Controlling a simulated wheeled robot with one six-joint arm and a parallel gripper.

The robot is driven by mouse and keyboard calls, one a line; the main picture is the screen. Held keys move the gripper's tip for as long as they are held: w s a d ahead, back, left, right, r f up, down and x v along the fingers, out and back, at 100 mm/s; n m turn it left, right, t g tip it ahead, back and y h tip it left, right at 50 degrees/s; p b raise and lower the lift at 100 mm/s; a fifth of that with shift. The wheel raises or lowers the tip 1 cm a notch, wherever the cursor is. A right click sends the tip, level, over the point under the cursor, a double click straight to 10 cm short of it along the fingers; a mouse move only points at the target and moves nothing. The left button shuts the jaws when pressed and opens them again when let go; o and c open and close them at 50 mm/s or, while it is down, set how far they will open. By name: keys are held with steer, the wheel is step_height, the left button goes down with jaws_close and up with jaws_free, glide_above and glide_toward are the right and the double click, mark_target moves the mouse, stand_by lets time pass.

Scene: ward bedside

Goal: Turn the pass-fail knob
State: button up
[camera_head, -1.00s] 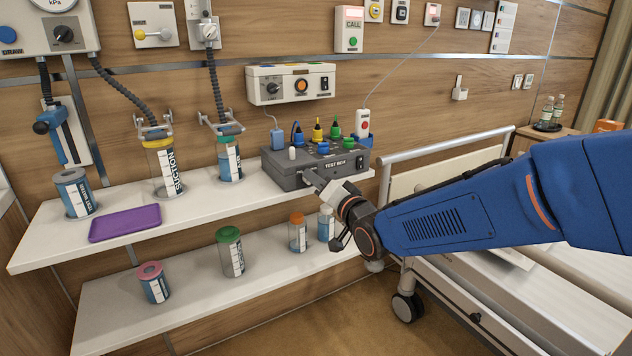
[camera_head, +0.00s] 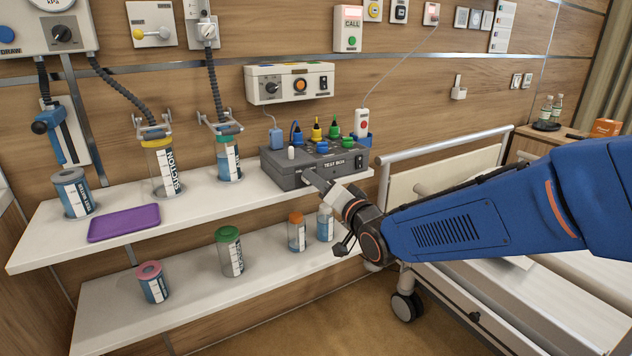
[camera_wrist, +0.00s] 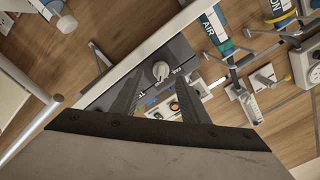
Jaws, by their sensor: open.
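The grey test box (camera_head: 345,163) stands at the right end of the upper shelf. In the wrist view a round pale grey knob (camera_wrist: 161,70) sits on a dark grey face of the box, with small lettering beside it. I take it for the pass-fail knob, but the lettering is too small to read. My gripper (camera_head: 312,178) is at the box's front face in the head view and hides part of it. In the wrist view my gripper's (camera_wrist: 158,80) two dark fingers are apart, with the knob showing between their tips. Contact with the knob cannot be told.
Colored plugs and a white peg (camera_head: 291,153) stand on top of the box. Bottles stand on the lower shelf (camera_head: 195,270). A bed rail (camera_head: 440,145) is at the right.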

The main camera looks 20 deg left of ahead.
steer(key=v, duration=1.5)
steer(key=shift+s+d, duration=0.15)
steer(key=shift+s, duration=0.05)
steer(key=w+d+f+m+h, duration=0.1)
steer(key=d+f+h, duration=0.3)
steer(key=d, duration=0.8)
steer(key=d+f+h, duration=0.2)
steer(key=d+h, duration=0.3)
steer(key=d, duration=0.7)
steer(key=s+d+f+g+h, duration=0.2)
steer(key=s+d+g, duration=0.1)
steer(key=s+d, duration=0.5)
steer(key=s+d+f+g+h, duration=0.2)
steer(key=s+d+f+g, duration=0.1)
steer(key=s+d, duration=0.6)
steer(key=s, duration=0.2)
steer(key=shift+s+f+g+h, duration=0.25)
steer(key=shift+s+g+h, duration=0.05)
steer(key=shift+g+h, duration=0.1)
steer(key=shift+d, duration=0.1)
